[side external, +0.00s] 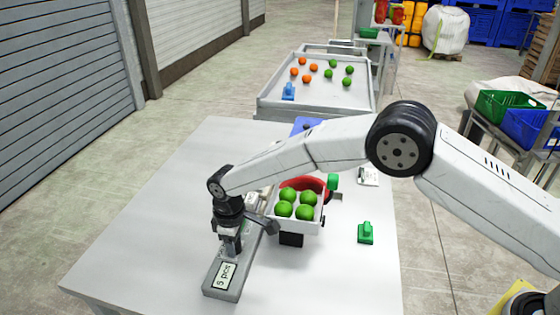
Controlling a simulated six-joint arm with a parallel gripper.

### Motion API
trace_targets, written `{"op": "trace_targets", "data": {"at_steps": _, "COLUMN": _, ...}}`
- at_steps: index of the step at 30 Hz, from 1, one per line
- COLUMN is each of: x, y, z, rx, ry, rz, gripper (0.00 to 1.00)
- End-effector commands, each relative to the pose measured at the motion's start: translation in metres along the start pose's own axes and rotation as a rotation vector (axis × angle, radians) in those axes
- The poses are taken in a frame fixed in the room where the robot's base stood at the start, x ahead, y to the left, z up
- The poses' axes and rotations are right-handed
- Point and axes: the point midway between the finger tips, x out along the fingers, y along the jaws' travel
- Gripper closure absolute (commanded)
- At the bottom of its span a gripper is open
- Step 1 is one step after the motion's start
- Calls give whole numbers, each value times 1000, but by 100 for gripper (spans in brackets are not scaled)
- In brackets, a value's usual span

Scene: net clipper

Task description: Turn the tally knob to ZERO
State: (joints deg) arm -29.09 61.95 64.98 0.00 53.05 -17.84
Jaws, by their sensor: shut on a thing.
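The tally device is a long grey block (222,285) on the white table, with a "5 pcs" label (227,275) on its near end. My gripper (231,252) points down over the block, just behind the label. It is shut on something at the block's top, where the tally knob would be. The knob is hidden by my gripper and too small to make out. Its pointer and the ZERO mark cannot be read.
A white tray (311,228) with several green balls stands right of my gripper, against a red part (303,184). A green clip-like piece (366,233) lies to the right. A bin (330,103) with orange and green balls and a blue piece (288,91) stands behind. The table's left side is clear.

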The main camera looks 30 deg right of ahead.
Motion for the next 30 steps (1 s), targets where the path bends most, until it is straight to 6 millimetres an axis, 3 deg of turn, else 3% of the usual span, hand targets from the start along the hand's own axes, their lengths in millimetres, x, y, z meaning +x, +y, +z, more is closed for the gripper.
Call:
{"op": "trace_targets", "data": {"at_steps": 18, "x": 0, "y": 0, "z": 0, "rx": 581, "ry": -2, "rz": 0, "gripper": 100}}
{"op": "trace_targets", "data": {"at_steps": 30, "x": 0, "y": 0, "z": 0, "rx": 832, "ry": -2, "rz": 0, "gripper": 100}}
